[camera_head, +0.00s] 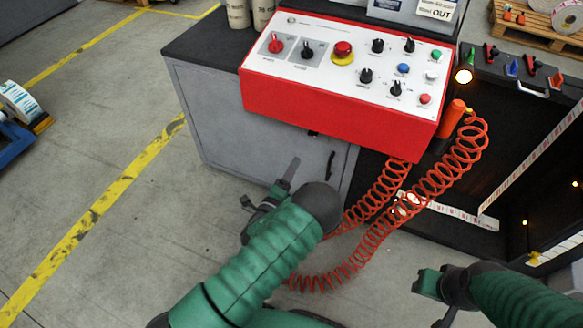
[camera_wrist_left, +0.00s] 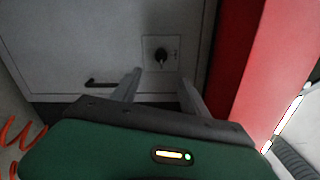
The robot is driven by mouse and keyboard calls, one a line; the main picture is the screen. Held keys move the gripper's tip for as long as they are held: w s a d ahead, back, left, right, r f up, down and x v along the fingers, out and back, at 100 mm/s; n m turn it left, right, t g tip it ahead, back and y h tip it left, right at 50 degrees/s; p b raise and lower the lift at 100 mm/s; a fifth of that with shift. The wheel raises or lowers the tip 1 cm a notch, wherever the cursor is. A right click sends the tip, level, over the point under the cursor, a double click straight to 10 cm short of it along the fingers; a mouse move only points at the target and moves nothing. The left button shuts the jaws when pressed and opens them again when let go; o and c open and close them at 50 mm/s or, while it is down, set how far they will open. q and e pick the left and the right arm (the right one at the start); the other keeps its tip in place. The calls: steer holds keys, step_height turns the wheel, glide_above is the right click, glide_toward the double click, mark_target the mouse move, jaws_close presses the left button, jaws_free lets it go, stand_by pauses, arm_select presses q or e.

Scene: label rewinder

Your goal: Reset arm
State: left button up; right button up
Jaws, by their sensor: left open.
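My left gripper (camera_head: 268,187) is in front of the grey cabinet (camera_head: 225,125), below the red control box (camera_head: 330,103). Its two fingers are apart with nothing between them. In the left wrist view, the open fingers (camera_wrist_left: 158,82) point at the grey cabinet front, which has a black knob on a pale square plate (camera_wrist_left: 161,52) and a dark handle (camera_wrist_left: 103,84). My right arm comes in at the lower right; its end (camera_head: 437,290) is over the floor, and its finger opening cannot be made out.
An orange coiled hose (camera_head: 375,230) hangs from the machine, passing close to my left arm. An open dark bay (camera_head: 500,150) with striped label web is on the right.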

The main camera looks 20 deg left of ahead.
arm_select(q)
steer(key=shift+s, duration=0.15)
steer(key=shift+a, duration=0.1)
steer(key=s+d+r+n+g, duration=0.2)
steer(key=s+r+n+g, duration=0.2)
steer(key=s+n+g, duration=0.6)
steer(key=s+d+r+n+g, duration=0.1)
steer(key=s+r+n+g, duration=0.3)
steer(key=s+n, duration=0.8)
step_height(320, 180, up, 30)
steer(key=s+g+p, duration=0.1)
steer(key=p, duration=2.9)
steer(key=shift+s+f+m+y, duration=0.2)
steer(key=shift+s+m+y, duration=0.1)
steer(key=shift+s+m, duration=0.1)
arm_select(e)
steer(key=w+v, duration=0.3)
steer(key=v, duration=1.1)
steer(key=w+r+v, duration=0.1)
steer(key=w+v, duration=0.2)
steer(key=v, duration=1.2)
steer(key=shift+w+r, duration=0.25)
steer(key=shift+r, duration=0.3)
arm_select(q)
steer(key=shift+d, duration=0.1)
steer(key=shift+c, duration=0.4)
arm_select(e)
steer(key=shift+c, duration=0.3)
